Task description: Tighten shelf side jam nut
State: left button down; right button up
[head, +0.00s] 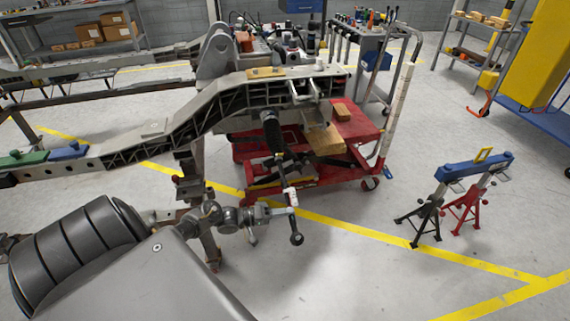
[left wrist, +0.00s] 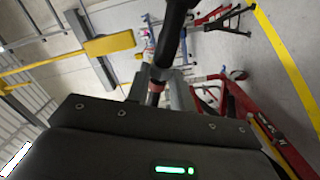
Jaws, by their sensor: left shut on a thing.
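A steering rod hangs from the grey chassis, with a ribbed black boot (head: 272,130) at its upper end and a dark ring-shaped rod end (head: 296,238) at its lower end. A small pale and red jam nut (head: 291,197) sits between them. My left gripper (head: 288,211) is shut at the nut, just above the rod end. In the left wrist view the dark rod (left wrist: 171,40) runs down between the fingers (left wrist: 156,92), with a red band (left wrist: 155,86) there. The fingers partly hide the nut. My right gripper is in neither view.
The chassis frame (head: 180,130) spans the left and middle above my arm. A red cart (head: 355,125) stands behind the rod. Jack stands with a blue bar (head: 470,168) are on the right. The floor between them and the rod is clear.

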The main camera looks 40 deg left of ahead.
pick_arm(q)
jog(key=shift+s+f, duration=0.2)
jog(key=shift+f, duration=0.05)
jog(key=c, duration=1.4)
grip_release()
jog(key=shift+o, duration=1)
jog(key=shift+a+r, duration=0.1)
jog(key=v, duration=1)
jog(key=shift+s+a, duration=0.2)
jog(key=shift+s, duration=0.1)
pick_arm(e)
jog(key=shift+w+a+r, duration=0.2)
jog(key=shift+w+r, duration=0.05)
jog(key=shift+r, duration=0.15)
pick_arm(q)
jog(key=shift+r, duration=0.1)
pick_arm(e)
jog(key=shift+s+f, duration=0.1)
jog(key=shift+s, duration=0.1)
